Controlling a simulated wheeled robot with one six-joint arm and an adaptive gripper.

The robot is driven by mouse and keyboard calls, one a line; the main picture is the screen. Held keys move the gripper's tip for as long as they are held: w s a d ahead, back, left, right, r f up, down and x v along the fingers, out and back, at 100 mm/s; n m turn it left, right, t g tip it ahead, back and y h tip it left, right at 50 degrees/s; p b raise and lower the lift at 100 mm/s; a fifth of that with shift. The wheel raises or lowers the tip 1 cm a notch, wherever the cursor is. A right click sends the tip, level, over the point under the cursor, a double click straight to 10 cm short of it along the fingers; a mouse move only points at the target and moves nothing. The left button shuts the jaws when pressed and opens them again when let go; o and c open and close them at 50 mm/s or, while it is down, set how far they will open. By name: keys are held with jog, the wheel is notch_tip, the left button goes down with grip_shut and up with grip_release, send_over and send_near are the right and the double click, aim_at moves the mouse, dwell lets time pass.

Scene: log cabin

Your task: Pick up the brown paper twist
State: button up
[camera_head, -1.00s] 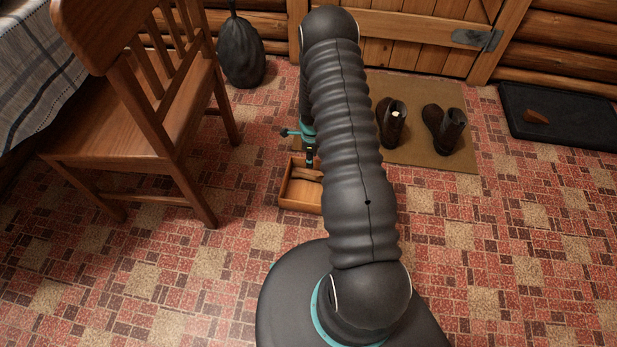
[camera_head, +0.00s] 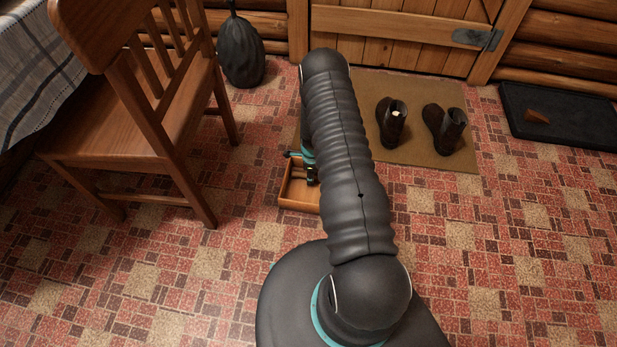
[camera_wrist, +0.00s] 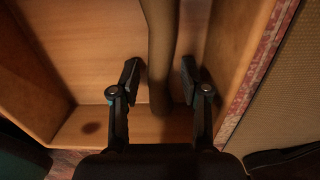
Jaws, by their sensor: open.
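The brown paper twist (camera_wrist: 162,45) shows in the wrist view as a long, narrow brown piece with a rounded near end. It lies in a shallow wooden box (camera_wrist: 85,120), and its far end runs out of the picture. My gripper (camera_wrist: 160,76) is open, with one finger on each side of the twist. A gap shows on both sides of it. In the head view my gripper (camera_head: 311,178) is down in the wooden box (camera_head: 299,206), and my arm hides the box's right part. The twist cannot be made out there.
A wooden chair (camera_head: 130,150) stands left of the box. A dark sack (camera_head: 242,55) sits behind it. Brown boots (camera_head: 392,125) stand on a tan mat (camera_head: 420,95) by the door. The right floor is clear.

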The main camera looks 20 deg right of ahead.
jog(key=shift+f, duration=0.15)
jog(key=c, duration=0.6)
